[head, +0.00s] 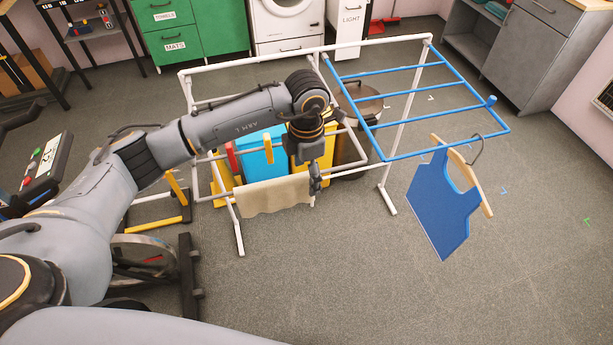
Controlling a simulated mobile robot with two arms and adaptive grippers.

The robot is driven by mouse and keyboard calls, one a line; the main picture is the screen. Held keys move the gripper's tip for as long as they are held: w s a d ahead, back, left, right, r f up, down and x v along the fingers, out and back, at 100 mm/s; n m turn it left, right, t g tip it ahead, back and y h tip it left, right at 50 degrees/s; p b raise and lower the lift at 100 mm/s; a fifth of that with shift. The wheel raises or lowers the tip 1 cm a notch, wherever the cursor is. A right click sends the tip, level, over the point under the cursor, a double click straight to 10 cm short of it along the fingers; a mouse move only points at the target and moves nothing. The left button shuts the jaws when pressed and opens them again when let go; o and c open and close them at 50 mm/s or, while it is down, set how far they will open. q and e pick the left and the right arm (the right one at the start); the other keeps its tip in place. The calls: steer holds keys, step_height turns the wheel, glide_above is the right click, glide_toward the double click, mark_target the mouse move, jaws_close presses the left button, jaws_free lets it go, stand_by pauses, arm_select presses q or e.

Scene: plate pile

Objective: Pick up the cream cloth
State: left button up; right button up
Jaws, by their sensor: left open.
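The cream cloth (272,197) hangs draped over a low front rail of the white drying rack (241,235). My left gripper (315,186) points down at the right end of the cloth, close to its edge. It is open. It looks small and dark here, and I cannot tell whether a finger touches the cloth. My right gripper is not in view.
Blue and yellow panels (258,155) stand behind the cloth. A blue apron (437,206) with a wooden hanger is at right. The front floor is clear.

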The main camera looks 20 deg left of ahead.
arm_select(q)
steer(key=shift+f+b, duration=0.35)
steer(key=shift+f, duration=0.1)
steer(key=shift+c, duration=0.3)
steer(key=shift+r, duration=0.1)
jaws_close()
step_height(320, 180, up, 12)
steer(key=p, duration=0.6)
